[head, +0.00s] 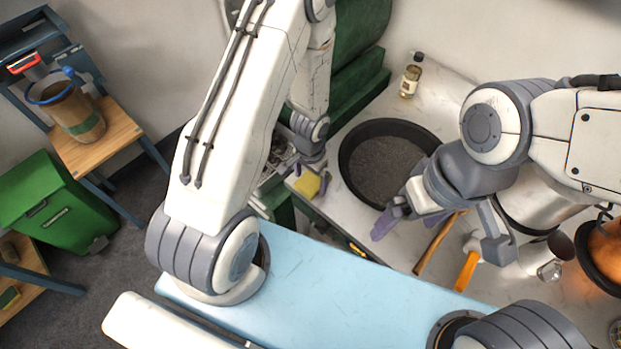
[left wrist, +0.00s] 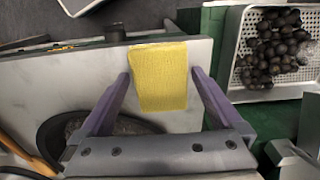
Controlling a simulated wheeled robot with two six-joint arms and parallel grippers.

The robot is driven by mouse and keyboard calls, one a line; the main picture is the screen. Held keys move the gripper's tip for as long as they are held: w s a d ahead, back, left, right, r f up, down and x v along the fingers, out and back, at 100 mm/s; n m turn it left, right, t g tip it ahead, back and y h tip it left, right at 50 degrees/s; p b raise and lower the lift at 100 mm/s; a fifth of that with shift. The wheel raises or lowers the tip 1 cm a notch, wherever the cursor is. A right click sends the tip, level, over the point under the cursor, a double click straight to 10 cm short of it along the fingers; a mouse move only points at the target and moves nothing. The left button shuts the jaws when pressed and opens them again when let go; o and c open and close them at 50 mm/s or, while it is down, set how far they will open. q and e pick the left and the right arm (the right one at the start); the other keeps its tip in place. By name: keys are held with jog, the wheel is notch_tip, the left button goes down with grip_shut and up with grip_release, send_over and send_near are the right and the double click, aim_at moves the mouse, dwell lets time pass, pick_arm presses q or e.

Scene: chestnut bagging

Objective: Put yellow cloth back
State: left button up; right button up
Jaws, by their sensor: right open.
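The yellow cloth (head: 307,184) lies flat at the left edge of the marble counter (head: 345,222). My left gripper (head: 314,181) is directly over the cloth. In the left wrist view, the cloth (left wrist: 162,80) lies between the two spread purple fingers (left wrist: 160,76), with narrow gaps at its sides; I see no grip on it. My right gripper (head: 440,238) is open and apart from the cloth, above the counter in front of the dark pan.
A wooden handle (head: 437,245) and an orange handle (head: 467,270) lie below my right gripper. A white basket (left wrist: 236,92) of dark chestnuts stands beside the counter. A small bottle (head: 410,80) stands at the back.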

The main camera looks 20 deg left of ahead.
aim_at(310, 182)
pick_arm(q)
notch_tip(310, 182, up, 12)
jog(key=p, duration=1.2)
notch_tip(310, 182, down, 10)
jog(key=b, duration=1)
jog(key=shift+f, duration=0.1)
